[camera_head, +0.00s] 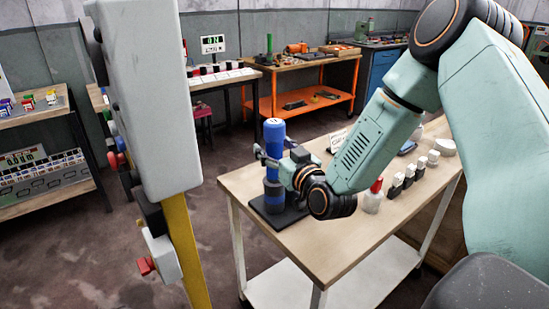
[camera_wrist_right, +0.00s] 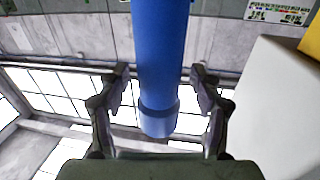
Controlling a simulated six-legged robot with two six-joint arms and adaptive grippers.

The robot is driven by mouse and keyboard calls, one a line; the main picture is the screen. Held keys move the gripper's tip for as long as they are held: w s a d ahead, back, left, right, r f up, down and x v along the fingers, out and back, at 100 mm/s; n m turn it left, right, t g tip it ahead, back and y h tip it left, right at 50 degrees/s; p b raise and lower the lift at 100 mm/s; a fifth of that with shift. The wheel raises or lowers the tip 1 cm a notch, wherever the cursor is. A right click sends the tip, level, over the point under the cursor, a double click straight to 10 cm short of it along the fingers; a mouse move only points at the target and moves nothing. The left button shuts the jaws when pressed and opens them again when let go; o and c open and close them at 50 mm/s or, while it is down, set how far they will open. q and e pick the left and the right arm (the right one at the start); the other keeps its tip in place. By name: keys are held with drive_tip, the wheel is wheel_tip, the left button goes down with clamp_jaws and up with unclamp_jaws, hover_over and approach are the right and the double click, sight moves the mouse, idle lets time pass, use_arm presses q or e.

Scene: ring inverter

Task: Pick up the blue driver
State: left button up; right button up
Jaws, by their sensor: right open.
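The blue driver (camera_head: 274,136) stands upright on a dark base (camera_head: 287,217) at the left end of the wooden table. My right gripper (camera_head: 271,159) reaches in from the right at the driver's middle and partly hides it. In the right wrist view the blue driver (camera_wrist_right: 160,60) passes between the two fingers of my right gripper (camera_wrist_right: 160,85). The fingers are apart, with a gap visible on each side of the driver. My left gripper is not in view.
The wooden table (camera_head: 330,262) also carries a red-tipped bottle (camera_head: 373,196) and several small black-and-white blocks (camera_head: 397,184) to the right. A grey panel on a yellow post (camera_head: 150,100) stands at the left front. An orange workbench (camera_head: 310,65) is behind.

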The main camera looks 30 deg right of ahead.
drive_tip(key=shift+w+d+f, duration=0.1)
drive_tip(key=shift+c, duration=0.2)
clamp_jaws()
idle(0.5)
